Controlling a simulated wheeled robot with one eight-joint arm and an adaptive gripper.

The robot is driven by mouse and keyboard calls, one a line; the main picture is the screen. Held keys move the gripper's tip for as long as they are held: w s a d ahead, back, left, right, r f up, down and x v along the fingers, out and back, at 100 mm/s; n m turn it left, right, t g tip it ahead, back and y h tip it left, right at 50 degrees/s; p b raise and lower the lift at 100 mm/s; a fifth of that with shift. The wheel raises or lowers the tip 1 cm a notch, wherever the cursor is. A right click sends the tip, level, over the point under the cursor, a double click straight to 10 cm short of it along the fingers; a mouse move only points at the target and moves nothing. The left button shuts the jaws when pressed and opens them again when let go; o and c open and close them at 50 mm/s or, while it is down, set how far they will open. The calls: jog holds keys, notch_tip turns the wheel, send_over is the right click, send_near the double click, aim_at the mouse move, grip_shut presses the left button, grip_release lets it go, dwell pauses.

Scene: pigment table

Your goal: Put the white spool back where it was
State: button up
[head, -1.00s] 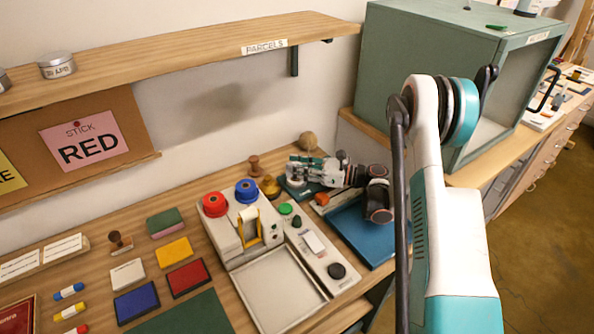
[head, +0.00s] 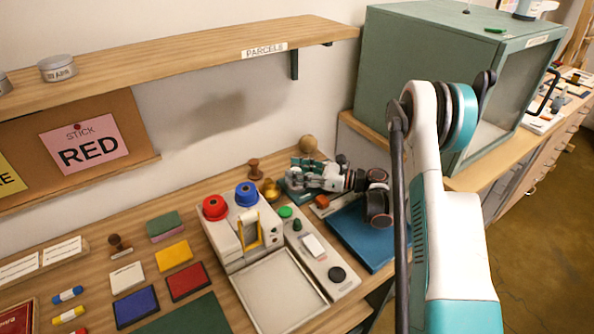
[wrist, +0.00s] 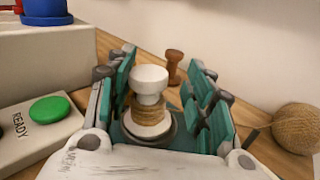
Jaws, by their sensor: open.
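The white spool (wrist: 149,78) stands upright between my gripper's fingers in the wrist view, with tan winding around its lower part and a white flange beneath. It rests over a dark round base, whose exact form is partly hidden. My gripper (wrist: 160,105) is open, with one teal finger on each side of the spool and a gap visible on the right. In the head view my gripper (head: 296,178) is low over a small teal mat (head: 308,163) at the back of the table; the spool cannot be made out clearly there.
A brass object (head: 270,190) and a wooden stamp (head: 255,169) stand left of my gripper. A twine ball (head: 307,144) is behind it. A console with a green button (head: 285,212) and a blue tray (head: 352,238) are in front. The green cabinet (head: 425,75) stands right.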

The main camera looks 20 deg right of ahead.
jog(key=p+v, duration=0.3)
jog(key=v, duration=1)
jog(key=shift+s+d+p, duration=0.25)
jog(key=shift+s+p, duration=0.1)
jog(key=shift+p, duration=0.05)
jog(key=shift+o, duration=0.3)
